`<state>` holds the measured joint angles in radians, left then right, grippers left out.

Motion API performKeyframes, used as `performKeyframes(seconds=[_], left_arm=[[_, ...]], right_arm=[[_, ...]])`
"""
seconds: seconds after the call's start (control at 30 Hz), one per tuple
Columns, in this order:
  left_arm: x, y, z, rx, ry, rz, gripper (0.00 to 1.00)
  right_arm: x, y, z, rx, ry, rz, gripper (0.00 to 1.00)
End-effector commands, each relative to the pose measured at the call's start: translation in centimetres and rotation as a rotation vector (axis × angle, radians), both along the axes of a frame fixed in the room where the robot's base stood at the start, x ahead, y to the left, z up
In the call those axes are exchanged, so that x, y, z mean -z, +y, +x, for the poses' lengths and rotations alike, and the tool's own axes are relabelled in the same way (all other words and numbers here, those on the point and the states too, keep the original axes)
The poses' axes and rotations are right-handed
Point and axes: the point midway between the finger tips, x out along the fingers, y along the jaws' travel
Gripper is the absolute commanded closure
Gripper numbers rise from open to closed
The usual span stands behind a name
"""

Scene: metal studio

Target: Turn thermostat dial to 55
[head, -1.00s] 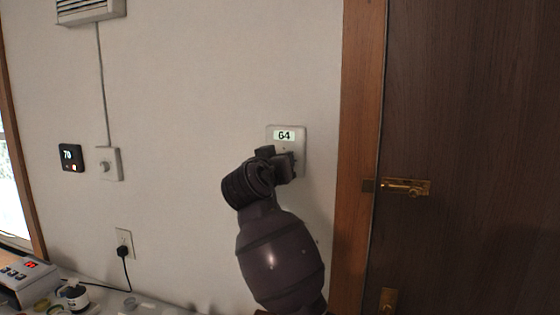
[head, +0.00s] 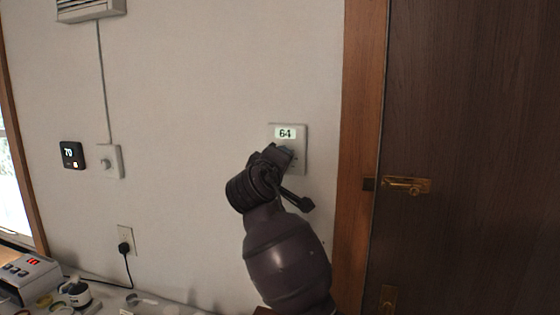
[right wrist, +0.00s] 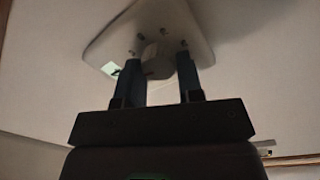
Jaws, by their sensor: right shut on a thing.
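The thermostat (head: 299,160) is a pale wall plate with a lit display (head: 285,133) reading 64, beside the wooden door frame. My right gripper (head: 284,154) is at the plate below the display and hides the dial in the head view. In the right wrist view, the plate (right wrist: 185,22) is at the top, with part of the lit display (right wrist: 110,68) at its edge. The pale round dial (right wrist: 157,62) sits between the two fingers of my right gripper (right wrist: 160,70), which is shut on it. My left gripper is not in view.
A dark door with a brass latch (head: 407,185) is to the right. A black wall unit reading 70 (head: 72,155) and a white knob plate (head: 108,161) are at left. A cluttered surface lies below, with a white device (head: 28,275).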

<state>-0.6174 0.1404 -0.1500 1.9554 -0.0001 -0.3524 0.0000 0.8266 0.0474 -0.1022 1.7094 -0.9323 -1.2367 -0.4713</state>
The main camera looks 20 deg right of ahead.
Motion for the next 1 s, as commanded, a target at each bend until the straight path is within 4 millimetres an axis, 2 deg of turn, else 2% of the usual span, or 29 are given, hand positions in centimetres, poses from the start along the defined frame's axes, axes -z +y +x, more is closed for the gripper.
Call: performKeyframes(seconds=[0.4, 1.0], left_arm=[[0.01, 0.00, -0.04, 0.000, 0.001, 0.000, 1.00], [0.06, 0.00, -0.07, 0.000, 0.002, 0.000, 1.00]], right_arm=[[0.13, 0.01, -0.01, -0.001, 0.116, -0.171, 0.89], [0.14, 0.02, 0.00, 0.000, 0.135, -0.200, 0.89]])
